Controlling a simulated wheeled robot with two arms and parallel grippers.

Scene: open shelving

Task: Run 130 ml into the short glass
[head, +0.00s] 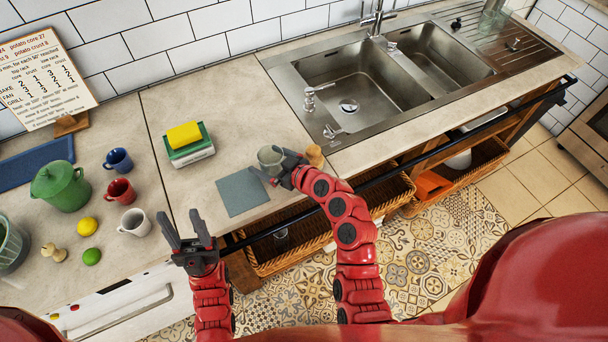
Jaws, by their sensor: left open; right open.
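A small grey-green cup-like vessel (270,157), perhaps the short glass, stands near the counter's front edge, left of the sink. My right gripper (277,169) is open right at it, with its fingers overlapping the vessel's lower part; I cannot tell whether they touch it. My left gripper (197,232) is open and empty, in front of the counter edge with its fingers pointing up. A tall faucet (376,18) stands behind the double sink (365,85), and a small tap (311,99) is at its left rim. A clear glass vessel (492,20) stands on the far right drainboard.
A grey-blue mat (242,192) lies left of the vessel, and a small wooden item (315,155) stands right of it. A sponge on a green-and-white holder (190,146) sits behind. Several mugs, a green pot (60,187), a lemon (87,224) and a lime (92,256) crowd the left counter.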

